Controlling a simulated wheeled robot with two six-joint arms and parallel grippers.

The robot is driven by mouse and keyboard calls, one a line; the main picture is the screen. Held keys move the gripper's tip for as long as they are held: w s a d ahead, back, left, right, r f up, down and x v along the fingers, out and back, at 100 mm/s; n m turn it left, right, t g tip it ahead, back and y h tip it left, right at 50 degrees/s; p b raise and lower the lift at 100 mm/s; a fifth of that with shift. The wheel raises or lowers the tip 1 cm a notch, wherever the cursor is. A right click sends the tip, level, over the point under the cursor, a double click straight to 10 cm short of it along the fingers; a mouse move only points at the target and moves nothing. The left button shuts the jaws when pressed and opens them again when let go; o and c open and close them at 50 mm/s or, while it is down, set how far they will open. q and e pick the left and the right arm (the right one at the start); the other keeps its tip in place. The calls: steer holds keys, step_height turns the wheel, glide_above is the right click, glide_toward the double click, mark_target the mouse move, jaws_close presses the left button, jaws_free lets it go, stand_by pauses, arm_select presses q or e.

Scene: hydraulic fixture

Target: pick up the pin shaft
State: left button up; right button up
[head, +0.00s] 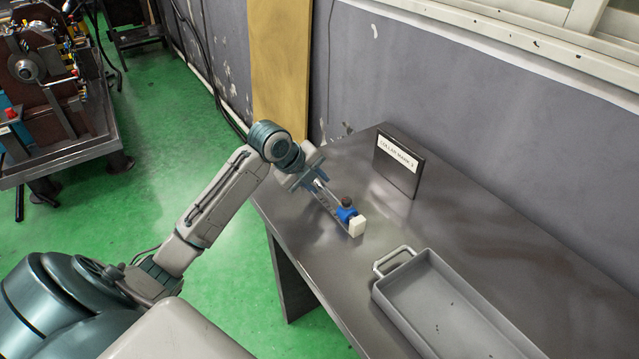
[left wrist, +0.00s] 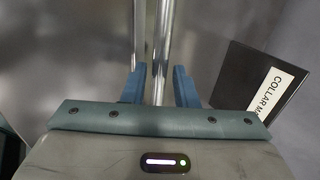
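The pin shaft (head: 328,198) is a thin, shiny metal rod on the grey table, with a blue collar (head: 346,214) and a white block (head: 357,227) at its near right end. In the left wrist view the bright shaft (left wrist: 163,45) runs lengthwise between two blue fingertips. My left gripper (head: 308,182) is at the rod's far end. In the wrist view the gripper (left wrist: 159,86) is open, with gaps visible between the fingers and the rod. A duller strip runs beside the rod; I cannot tell whether it is a reflection. My right gripper is not in view.
A black plate labelled "COLLAR MARK" (head: 399,165) stands at the back of the table (head: 455,218). A grey tray (head: 440,312) with a handle sits at the front right. The table between is clear. A grey wall (head: 430,90) bounds the back.

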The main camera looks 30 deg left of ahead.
arm_select(q)
steer(key=shift+w+f, duration=0.1)
steer(key=shift+f, duration=0.1)
jaws_close()
steer(key=shift+r, duration=0.1)
